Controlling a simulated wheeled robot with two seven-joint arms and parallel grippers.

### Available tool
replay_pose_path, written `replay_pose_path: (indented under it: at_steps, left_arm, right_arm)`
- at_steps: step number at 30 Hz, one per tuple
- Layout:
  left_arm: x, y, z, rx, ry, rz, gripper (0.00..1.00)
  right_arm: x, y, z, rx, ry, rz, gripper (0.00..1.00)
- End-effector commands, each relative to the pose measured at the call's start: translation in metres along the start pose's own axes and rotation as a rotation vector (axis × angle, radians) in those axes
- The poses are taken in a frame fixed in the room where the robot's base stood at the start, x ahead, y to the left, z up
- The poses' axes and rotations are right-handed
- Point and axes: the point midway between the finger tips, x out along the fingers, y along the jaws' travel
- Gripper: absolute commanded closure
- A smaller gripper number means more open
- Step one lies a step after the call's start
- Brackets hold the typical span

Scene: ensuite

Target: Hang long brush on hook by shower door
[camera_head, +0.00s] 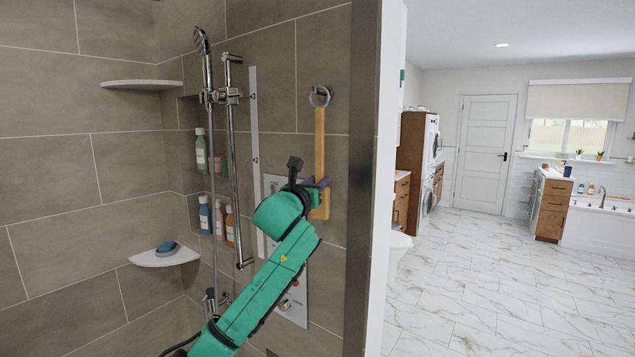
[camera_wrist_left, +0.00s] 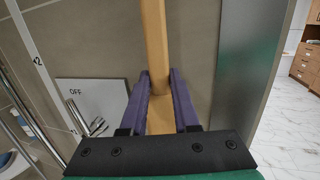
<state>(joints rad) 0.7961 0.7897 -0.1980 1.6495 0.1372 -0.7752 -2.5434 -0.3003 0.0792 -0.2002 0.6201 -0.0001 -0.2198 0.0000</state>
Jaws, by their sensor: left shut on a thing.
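The long wooden brush (camera_head: 319,145) hangs upright against the tiled shower wall, its upper end at the round metal hook (camera_head: 321,96). I cannot tell whether its top is on the hook or only in front of it. My left gripper (camera_head: 316,184) is shut on the lower part of the brush. In the left wrist view the brush handle (camera_wrist_left: 155,40) runs up between the purple fingers of the left gripper (camera_wrist_left: 160,90). The brush's lower end is partly hidden by my gripper. My right gripper is not in view.
A metal shower rail (camera_head: 236,160) with hand shower (camera_head: 201,42) stands left of the brush. Bottles (camera_head: 205,213) fill a wall niche. A corner shelf (camera_head: 165,257) holds a blue soap. The shower door frame edge (camera_head: 363,180) is close on the right.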

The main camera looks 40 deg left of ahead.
Motion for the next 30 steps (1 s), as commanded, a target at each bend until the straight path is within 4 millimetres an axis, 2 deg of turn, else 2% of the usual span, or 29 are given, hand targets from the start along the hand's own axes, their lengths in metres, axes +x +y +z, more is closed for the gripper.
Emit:
replay_pose_path:
  at_steps: [1, 3, 13, 17, 23, 30]
  left_arm:
    - [0.002, -0.001, -0.009, 0.000, 0.020, 0.000, 0.59]
    - [0.002, -0.001, -0.009, 0.000, 0.019, 0.000, 0.36]
    - [0.001, -0.001, -0.008, 0.001, 0.017, 0.000, 0.36]
    - [-0.009, 0.000, -0.010, 0.002, 0.014, 0.001, 0.36]
    - [-0.049, 0.000, -0.015, 0.007, 0.016, 0.001, 0.36]
    - [-0.115, -0.003, -0.019, 0.008, 0.021, -0.004, 0.36]
  right_arm:
    - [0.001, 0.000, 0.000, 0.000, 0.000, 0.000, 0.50]
    - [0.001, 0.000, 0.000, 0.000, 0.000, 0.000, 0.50]
    - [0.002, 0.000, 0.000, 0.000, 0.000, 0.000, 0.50]
    - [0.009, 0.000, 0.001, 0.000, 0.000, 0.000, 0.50]
    - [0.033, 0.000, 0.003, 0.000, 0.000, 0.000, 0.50]
    - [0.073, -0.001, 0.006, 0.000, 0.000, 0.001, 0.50]
